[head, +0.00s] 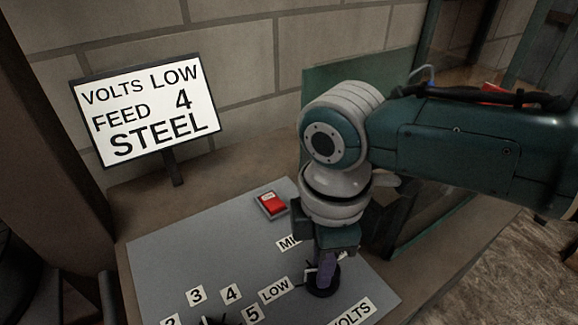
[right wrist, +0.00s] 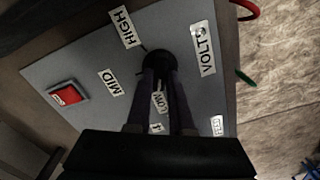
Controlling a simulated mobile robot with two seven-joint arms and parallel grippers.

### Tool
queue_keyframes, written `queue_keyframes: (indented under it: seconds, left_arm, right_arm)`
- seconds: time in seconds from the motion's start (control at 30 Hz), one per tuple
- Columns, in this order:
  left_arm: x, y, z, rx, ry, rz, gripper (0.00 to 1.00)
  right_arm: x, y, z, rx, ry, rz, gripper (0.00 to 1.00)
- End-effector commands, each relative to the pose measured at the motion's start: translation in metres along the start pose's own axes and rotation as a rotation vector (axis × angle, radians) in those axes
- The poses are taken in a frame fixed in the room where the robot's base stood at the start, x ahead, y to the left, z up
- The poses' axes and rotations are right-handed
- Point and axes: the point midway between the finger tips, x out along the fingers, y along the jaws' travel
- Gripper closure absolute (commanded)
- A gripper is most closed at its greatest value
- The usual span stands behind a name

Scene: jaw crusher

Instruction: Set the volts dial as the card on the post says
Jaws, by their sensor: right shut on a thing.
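The card (head: 147,108) on the post reads VOLTS LOW, FEED 4, STEEL. The black volts dial (head: 322,286) is on the grey panel, beside the VOLTS label (head: 351,312); it also shows in the right wrist view (right wrist: 158,58). Around it are the labels LOW (head: 275,290), MID (head: 287,243) and HIGH (right wrist: 125,27). My right gripper (head: 325,272) points down and is shut on the volts dial. Its fingers partly cover the dial and LOW in the right wrist view, and I cannot tell where the dial points. My left gripper is out of view.
A red switch (head: 270,204) sits on the panel (head: 180,250) behind the dial. The number labels 3 (head: 196,295), 4 (head: 231,293) and 5 (head: 252,314) lie left of LOW. A brick wall (head: 250,60) stands behind the panel.

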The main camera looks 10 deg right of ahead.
Motion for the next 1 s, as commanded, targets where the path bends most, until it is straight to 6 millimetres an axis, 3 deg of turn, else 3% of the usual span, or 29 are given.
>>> queue_keyframes:
  seconds: [0.3,0.8,0.83,1.0]
  left_arm:
    - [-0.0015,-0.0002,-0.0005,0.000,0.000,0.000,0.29]
    - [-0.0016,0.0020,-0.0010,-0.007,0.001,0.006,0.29]
    - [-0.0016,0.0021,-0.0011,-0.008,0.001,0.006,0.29]
    - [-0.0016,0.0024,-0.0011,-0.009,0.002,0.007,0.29]
  right_arm:
    - [-0.0003,-0.0005,-0.0006,-0.103,0.002,0.000,1.00]
    - [-0.0003,-0.0005,-0.0007,-0.119,0.002,0.000,1.00]
    - [-0.0003,-0.0005,-0.0007,-0.119,0.002,0.000,0.77]
    - [-0.0002,-0.0005,-0.0005,-0.117,0.001,0.000,0.58]
